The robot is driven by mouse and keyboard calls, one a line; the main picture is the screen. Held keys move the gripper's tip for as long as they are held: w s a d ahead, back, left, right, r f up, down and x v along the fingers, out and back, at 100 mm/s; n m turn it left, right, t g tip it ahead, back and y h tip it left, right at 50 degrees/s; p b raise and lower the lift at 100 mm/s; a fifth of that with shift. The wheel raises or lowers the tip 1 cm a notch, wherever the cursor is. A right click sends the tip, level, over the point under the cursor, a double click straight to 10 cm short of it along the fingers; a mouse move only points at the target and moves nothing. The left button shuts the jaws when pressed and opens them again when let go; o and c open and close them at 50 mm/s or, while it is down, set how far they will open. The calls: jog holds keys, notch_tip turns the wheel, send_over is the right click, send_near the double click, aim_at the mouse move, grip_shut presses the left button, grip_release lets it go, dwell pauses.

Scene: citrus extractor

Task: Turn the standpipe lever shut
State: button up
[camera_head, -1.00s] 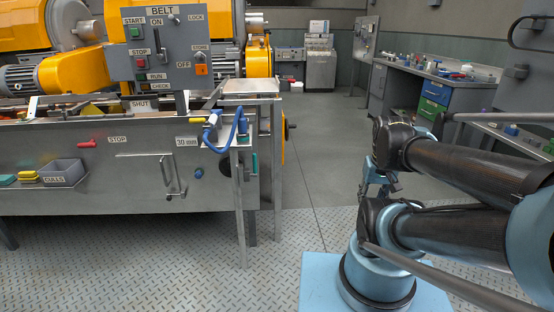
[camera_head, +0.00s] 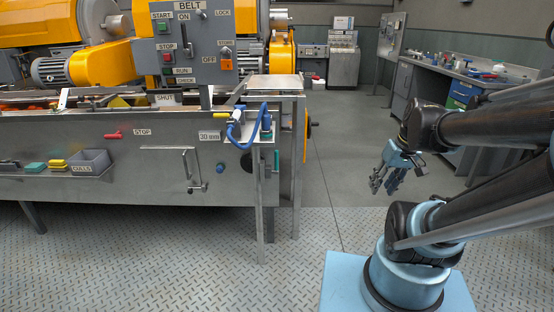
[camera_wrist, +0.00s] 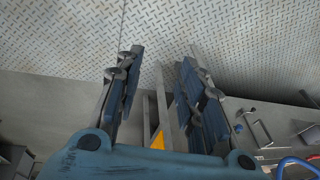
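No part in view is labelled standpipe, so I cannot tell for sure which lever is meant. A small yellow lever (camera_head: 224,115) sits beside the blue hose (camera_head: 241,140) at the right end of the steel machine. My gripper (camera_head: 385,184) hangs in the air to the right of the machine, pointing down, apart from both levers. In the wrist view my gripper (camera_wrist: 160,64) has its two fingers spread with nothing between them.
A BELT control panel (camera_head: 185,50) stands above the machine. A door handle (camera_head: 188,163) and a grey bin (camera_head: 90,161) are on its front. A small steel stand (camera_head: 262,210) is near the hose. Patterned floor (camera_head: 150,250) in front is clear. A workbench stands at the right.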

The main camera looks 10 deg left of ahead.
jog(key=w+a+f+n+g+y, duration=0.3)
jog(key=w+a+n+y, duration=1)
jog(key=w+a, duration=1.25)
jog(key=n+h, duration=0.2)
send_over(277, 169)
jog(key=shift+t, duration=0.3)
jog(key=f, duration=0.4)
jog(key=w+f, duration=0.1)
jog(key=f, duration=0.1)
jog(key=shift+a+f, duration=0.25)
grip_shut()
